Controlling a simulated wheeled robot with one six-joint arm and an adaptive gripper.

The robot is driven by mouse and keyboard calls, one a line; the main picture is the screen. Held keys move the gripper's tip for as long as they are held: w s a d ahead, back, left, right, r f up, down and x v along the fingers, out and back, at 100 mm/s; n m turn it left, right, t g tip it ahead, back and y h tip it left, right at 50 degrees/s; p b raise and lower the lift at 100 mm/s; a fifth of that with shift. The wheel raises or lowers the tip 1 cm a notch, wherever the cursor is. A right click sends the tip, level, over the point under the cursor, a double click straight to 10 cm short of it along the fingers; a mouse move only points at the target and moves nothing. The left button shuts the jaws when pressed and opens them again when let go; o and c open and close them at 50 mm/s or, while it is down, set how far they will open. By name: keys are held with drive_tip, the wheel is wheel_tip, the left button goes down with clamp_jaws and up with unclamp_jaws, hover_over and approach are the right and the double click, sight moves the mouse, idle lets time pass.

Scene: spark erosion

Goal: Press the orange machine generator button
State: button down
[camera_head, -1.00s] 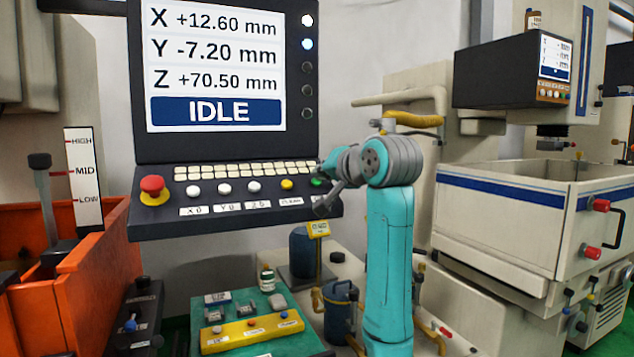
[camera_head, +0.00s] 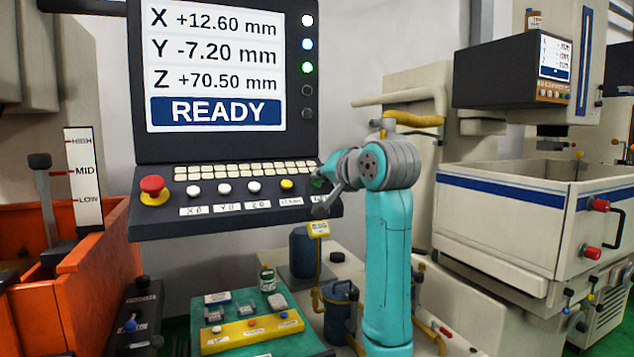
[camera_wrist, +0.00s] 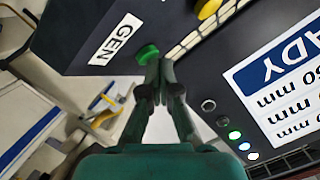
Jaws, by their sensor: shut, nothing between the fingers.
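The green round button (camera_wrist: 147,53) beside the label GEN (camera_wrist: 112,44) sits on the dark control panel. My gripper (camera_wrist: 161,62) is shut and empty, with its fingertips right at the edge of the green button in the wrist view; I cannot tell whether they touch it. In the head view my arm's end covers most of that button at the panel's right end. The screen (camera_head: 215,110) above the panel reads READY, and a green lamp (camera_head: 307,68) is lit beside it.
A yellow button (camera_head: 287,184), several white buttons and a red mushroom button (camera_head: 152,185) share the panel. An orange tank (camera_head: 90,270) with a level lever stands left. A green mat with a yellow block (camera_head: 252,332) lies below. A cream machine (camera_head: 520,220) stands right.

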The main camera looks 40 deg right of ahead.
drive_tip(key=shift+r, duration=0.1)
idle(0.3)
drive_tip(key=shift+s+a+r, duration=0.15)
drive_tip(key=shift+s+r, duration=0.3)
drive_tip(key=shift+r, duration=0.1)
drive_tip(key=shift+s+a+r, duration=0.1)
drive_tip(key=shift+s+r, duration=0.35)
drive_tip(key=shift+r, duration=0.25)
drive_tip(key=shift+s+a+r, duration=0.15)
drive_tip(key=shift+s+r, duration=0.25)
drive_tip(key=shift+r, duration=0.3)
drive_tip(key=shift+s+a+r, duration=0.1)
drive_tip(key=shift+s+r, duration=0.35)
drive_tip(key=shift+r, duration=0.25)
